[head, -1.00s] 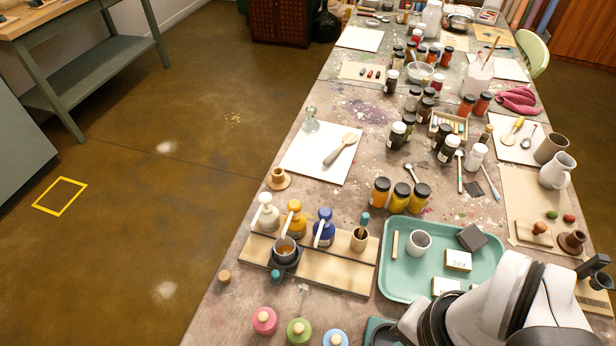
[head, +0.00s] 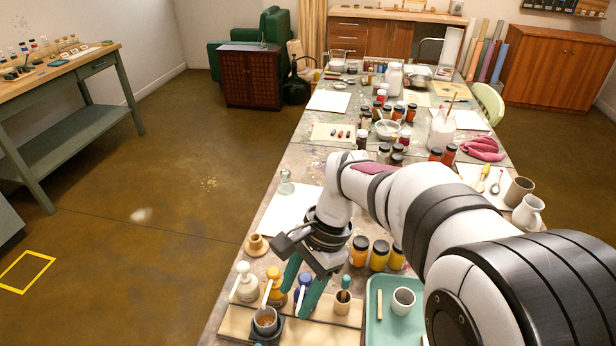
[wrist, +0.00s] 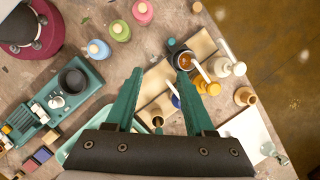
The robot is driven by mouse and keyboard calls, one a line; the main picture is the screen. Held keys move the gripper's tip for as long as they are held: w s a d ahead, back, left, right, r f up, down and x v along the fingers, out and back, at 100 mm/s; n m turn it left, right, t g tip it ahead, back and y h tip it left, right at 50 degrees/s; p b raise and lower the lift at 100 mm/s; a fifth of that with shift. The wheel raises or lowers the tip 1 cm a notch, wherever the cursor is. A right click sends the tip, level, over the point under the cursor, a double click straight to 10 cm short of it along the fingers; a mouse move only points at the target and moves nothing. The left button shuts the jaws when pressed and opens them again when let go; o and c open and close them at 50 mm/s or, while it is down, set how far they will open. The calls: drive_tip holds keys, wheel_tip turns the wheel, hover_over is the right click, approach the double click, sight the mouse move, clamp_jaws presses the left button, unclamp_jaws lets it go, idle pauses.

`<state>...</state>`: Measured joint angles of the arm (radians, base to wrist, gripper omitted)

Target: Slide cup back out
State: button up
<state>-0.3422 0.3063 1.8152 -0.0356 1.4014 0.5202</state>
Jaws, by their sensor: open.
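A small grey cup (head: 265,318) with brown contents sits in a dark square holder (head: 263,335) on the front of a wooden pump stand (head: 317,331). White (head: 245,284), orange (head: 273,291) and blue (head: 305,284) pump bottles stand behind it. My gripper (head: 294,300) is open and empty, its teal fingers pointing down over the stand to the right of the cup. In the wrist view the fingers (wrist: 160,72) are spread, and the cup (wrist: 183,60) lies just beyond the right fingertip, apart from the other. I cannot tell whether that fingertip touches it.
A wooden pot with a teal-handled tool (head: 343,302) stands at the stand's right end. A teal tray (head: 374,328) with a white cup (head: 402,300) is further right. Pink (wrist: 143,12), green (wrist: 119,30) and blue (wrist: 97,48) bottles stand near the stand in the wrist view.

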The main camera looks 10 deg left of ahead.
drive_tip(key=w+a+f, duration=0.2)
drive_tip(key=a, duration=0.1)
hover_over(260, 341)
drive_tip(key=s+d, duration=0.1)
drive_tip(key=s, duration=0.1)
wheel_tip(260, 341, down, 15)
drive_tip(key=shift+d+r, duration=0.1)
drive_tip(key=shift+r, duration=0.1)
clamp_jaws()
idle(1.0)
